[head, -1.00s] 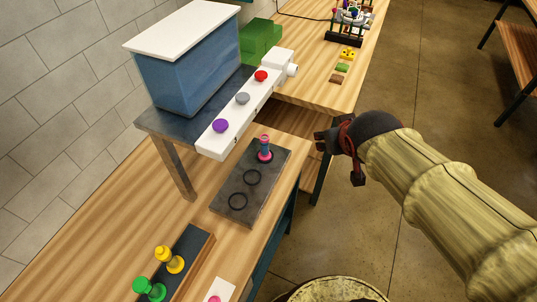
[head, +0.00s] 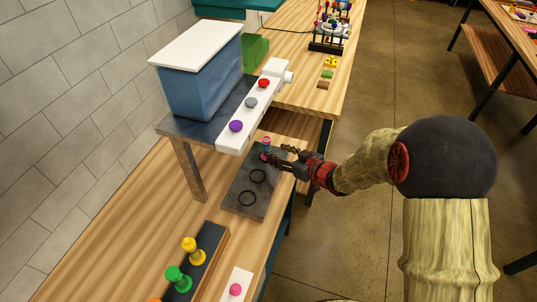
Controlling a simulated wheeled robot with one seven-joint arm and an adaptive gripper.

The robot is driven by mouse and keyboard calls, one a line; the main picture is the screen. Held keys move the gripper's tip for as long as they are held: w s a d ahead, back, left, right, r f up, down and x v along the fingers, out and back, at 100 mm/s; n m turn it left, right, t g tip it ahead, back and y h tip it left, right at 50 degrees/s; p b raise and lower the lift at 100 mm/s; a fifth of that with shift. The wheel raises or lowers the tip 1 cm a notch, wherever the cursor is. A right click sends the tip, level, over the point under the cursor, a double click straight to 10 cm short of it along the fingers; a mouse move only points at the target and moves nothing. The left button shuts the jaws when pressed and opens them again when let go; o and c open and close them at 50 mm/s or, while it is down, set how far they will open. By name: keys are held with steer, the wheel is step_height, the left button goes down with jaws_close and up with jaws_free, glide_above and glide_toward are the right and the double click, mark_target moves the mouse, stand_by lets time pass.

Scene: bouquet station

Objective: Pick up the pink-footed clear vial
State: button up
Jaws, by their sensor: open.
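The pink-footed vial (head: 266,143) stands upright at the far end of a dark grey plate (head: 251,210) on the wooden bench. It looks pink with a bluish middle, and its lower part is partly hidden by my gripper. My gripper (head: 275,154) is open and reaches in from the right, with its fingers at the vial, one on the far side and one on the near side. I cannot tell whether the fingers touch it.
A white bar with purple, grey and red knobs (head: 250,103) overhangs just left of the plate, below a blue tank (head: 200,80). Yellow (head: 193,250) and green (head: 178,278) footed pieces stand on a dark rack at the front. Two empty black rings lie on the plate.

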mark_target(269, 149)
steer(key=x, duration=0.1)
steer(key=b+x, duration=0.1)
steer(key=x, duration=0.3)
steer(key=shift+s+a+b, duration=0.1)
steer(key=shift+a+b, duration=0.2)
steer(key=shift+a, duration=0.15)
steer(key=shift+w+a+f, duration=0.1)
steer(key=shift+w+a, duration=0.15)
steer(key=shift+w, duration=0.15)
steer(key=shift+c, duration=0.9)
jaws_close()
